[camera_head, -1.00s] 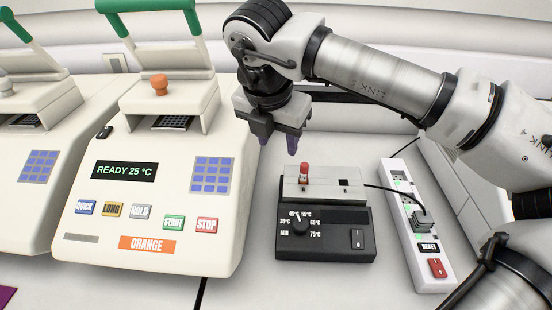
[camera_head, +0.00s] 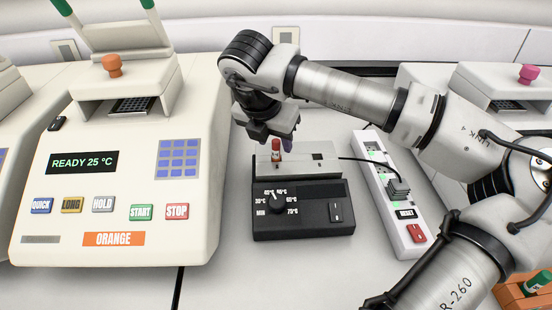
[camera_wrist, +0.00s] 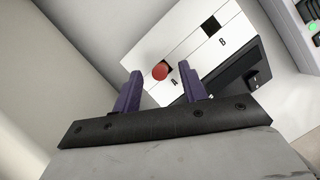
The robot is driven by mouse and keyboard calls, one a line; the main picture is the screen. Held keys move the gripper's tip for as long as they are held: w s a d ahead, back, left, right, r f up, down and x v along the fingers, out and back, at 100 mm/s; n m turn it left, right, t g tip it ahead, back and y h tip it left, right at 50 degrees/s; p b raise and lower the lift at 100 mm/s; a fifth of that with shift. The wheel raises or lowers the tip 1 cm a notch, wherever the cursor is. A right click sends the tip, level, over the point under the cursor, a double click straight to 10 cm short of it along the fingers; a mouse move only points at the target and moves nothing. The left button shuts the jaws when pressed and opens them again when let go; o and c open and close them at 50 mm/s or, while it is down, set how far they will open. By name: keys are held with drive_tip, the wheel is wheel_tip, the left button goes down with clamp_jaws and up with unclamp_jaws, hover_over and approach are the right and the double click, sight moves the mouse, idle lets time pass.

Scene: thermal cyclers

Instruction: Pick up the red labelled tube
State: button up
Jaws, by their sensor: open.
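The red-capped tube (camera_head: 276,149) stands upright in the metal block on top of a small black dial heater (camera_head: 302,210). In the wrist view the red cap (camera_wrist: 160,71) shows at the hole marked A, and the square hole B (camera_wrist: 210,26) is empty. My gripper (camera_head: 282,143) is above and behind the heater block, close to the tube. In the wrist view its purple fingers (camera_wrist: 161,88) are apart with nothing between them, and the cap lies just beyond the fingertips, roughly centred between them. The tube's lower part is hidden in the block.
A cream thermal cycler (camera_head: 130,150) labelled ORANGE stands left of the heater. A white power strip (camera_head: 390,190) with a black plug and cable is to the right. An orange rack (camera_head: 512,298) with a green-capped tube (camera_head: 537,283) is at lower right.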

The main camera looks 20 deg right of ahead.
sight(276, 157)
drive_tip(key=x, duration=0.2)
drive_tip(key=shift+d+f, duration=0.1)
drive_tip(key=shift+f, duration=0.15)
clamp_jaws()
